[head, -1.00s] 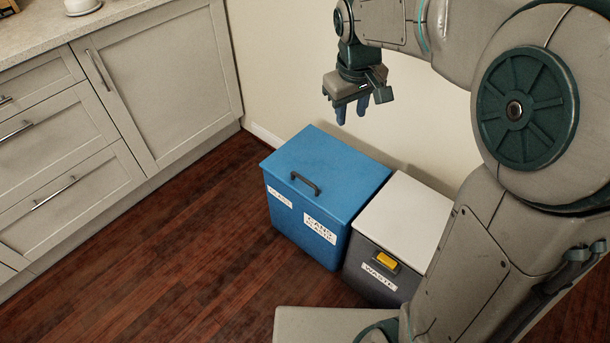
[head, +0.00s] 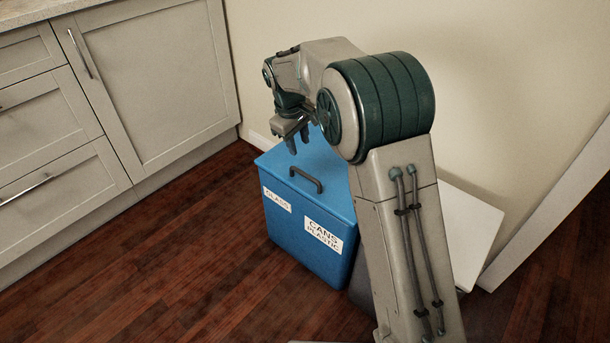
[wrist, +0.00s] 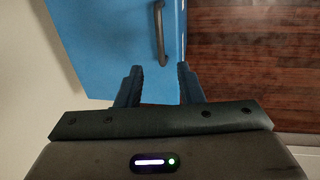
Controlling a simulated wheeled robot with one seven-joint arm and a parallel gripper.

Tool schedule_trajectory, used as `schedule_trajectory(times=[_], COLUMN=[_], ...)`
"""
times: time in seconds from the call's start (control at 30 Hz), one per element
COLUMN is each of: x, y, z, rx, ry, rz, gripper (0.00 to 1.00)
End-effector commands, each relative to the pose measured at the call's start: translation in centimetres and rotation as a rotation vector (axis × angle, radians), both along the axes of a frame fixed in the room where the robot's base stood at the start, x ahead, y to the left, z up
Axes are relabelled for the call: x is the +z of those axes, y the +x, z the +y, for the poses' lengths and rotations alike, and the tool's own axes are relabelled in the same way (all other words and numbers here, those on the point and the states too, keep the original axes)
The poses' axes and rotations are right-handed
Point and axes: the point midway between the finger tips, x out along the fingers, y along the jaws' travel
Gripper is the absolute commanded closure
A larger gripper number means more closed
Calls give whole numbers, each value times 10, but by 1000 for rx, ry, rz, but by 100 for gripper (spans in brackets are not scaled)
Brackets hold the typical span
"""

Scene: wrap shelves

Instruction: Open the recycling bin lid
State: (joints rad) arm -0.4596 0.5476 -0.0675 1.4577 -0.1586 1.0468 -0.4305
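The blue recycling bin (head: 300,236) stands on the floor against the wall, with labels reading glass, cans and plastic. Its blue lid (head: 275,165) is closed, with a dark bar handle (head: 306,179) near the front edge. In the wrist view the lid (wrist: 115,45) fills the upper middle and the handle (wrist: 160,33) runs along its right edge. My gripper (head: 299,144) is above the lid, behind the handle and apart from it. In the wrist view my gripper (wrist: 160,72) is open, with nothing between its fingers. My arm hides the bin's right part.
A waste bin with a white lid (head: 472,225) stands right of the blue bin, mostly behind my arm. Cabinets (head: 155,75) line the left side. The wooden floor (head: 190,270) in front is clear.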

Motion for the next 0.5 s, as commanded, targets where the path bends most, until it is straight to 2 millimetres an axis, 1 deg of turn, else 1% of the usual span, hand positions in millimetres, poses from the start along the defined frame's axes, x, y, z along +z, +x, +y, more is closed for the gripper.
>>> schedule_trajectory(times=[0.03,0.3,0.5], x=[-13,-72,-105], y=[1,10,15], z=[-2,-9,-13], rx=[-2,-2,-1], ry=[-2,-1,-1], rz=[2,3,2], gripper=[66,66,66])
